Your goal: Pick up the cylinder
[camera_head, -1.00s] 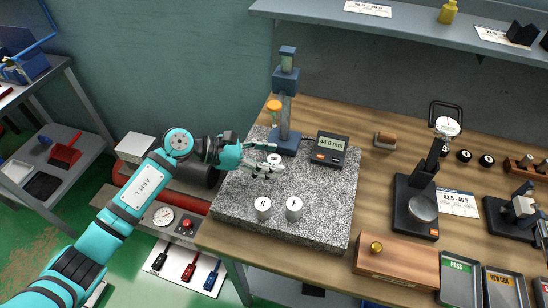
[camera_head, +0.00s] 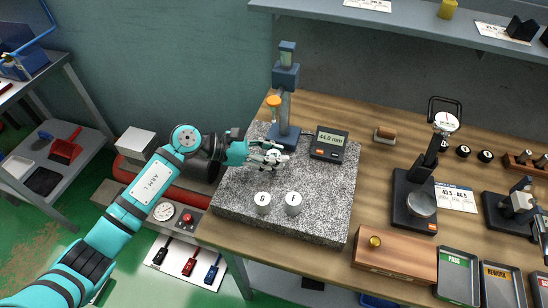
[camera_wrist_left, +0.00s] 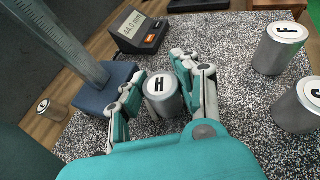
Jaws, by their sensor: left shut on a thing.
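A silver-grey cylinder marked H (camera_wrist_left: 162,96) stands upright between the fingers of my left gripper (camera_wrist_left: 158,88) in the left wrist view. My left gripper (camera_head: 271,157) is shut on its sides, over the speckled granite plate (camera_head: 235,195). In the head view the fingers mostly hide this cylinder. I cannot tell whether its base touches the plate. Two similar cylinders stand on the plate nearer the front, G (camera_head: 263,203) and F (camera_head: 293,203). F also shows at the right of the left wrist view (camera_wrist_left: 283,50). My right gripper is not in view.
A blue height stand (camera_head: 286,100) rises just behind my left gripper. A display box (camera_head: 329,145) reading 44.0 mm stands at the plate's back right. A wooden block (camera_head: 395,262), a dial gauge stand (camera_head: 421,205) and trays (camera_head: 459,275) lie further right.

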